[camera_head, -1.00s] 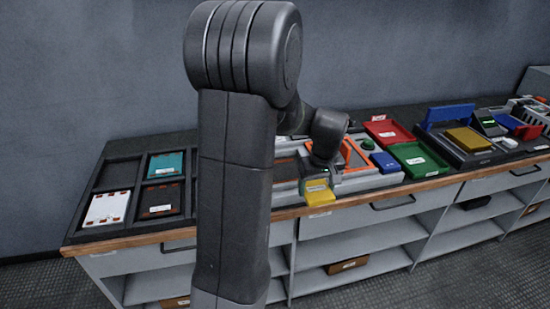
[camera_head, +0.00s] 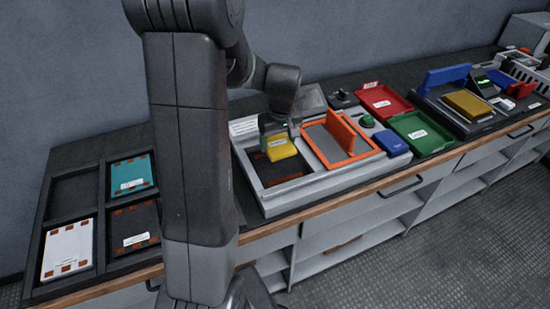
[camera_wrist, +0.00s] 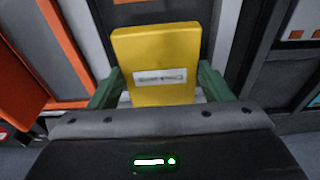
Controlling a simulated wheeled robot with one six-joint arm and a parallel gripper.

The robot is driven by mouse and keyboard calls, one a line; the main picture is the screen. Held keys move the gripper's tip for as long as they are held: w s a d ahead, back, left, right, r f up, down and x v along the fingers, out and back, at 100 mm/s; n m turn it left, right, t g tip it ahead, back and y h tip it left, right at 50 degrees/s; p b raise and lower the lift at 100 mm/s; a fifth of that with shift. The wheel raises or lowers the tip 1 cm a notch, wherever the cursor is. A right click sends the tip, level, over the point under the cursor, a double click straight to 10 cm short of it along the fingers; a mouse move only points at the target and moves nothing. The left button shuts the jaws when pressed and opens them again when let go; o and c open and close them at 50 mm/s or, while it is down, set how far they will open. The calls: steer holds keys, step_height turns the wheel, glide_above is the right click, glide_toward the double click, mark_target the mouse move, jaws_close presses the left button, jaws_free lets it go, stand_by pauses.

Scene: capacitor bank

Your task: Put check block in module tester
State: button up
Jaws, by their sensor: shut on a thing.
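The yellow block with a white label, which I take for the check block, (camera_head: 281,147) is between the two green fingers of my gripper (camera_wrist: 160,82). It also shows large in the wrist view (camera_wrist: 157,52). My gripper is shut on it, above the dark recess of a grey bench unit (camera_head: 262,206). The block appears raised over the recess; the gap cannot be measured. This unit has an orange frame with an upright orange flap (camera_head: 346,134). Another dark unit (camera_head: 455,121) at the right has a blue flap and a gold plate. Which unit is the module tester is not readable.
A black divided tray (camera_head: 91,238) holds teal, white and dark modules at the left. A red tray (camera_head: 384,103), a green tray (camera_head: 420,134) and a blue block (camera_head: 391,143) lie to the right. The wooden bench edge (camera_head: 390,189) runs along the front.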

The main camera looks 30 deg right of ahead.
mark_target(277, 165)
steer(key=shift+f, duration=3.9)
steer(key=o, duration=1.2)
steer(key=r, duration=0.4)
steer(key=s+r, duration=0.1)
steer(key=r, duration=0.7)
steer(key=shift+s+r, duration=0.1)
steer(key=shift+s, duration=0.3)
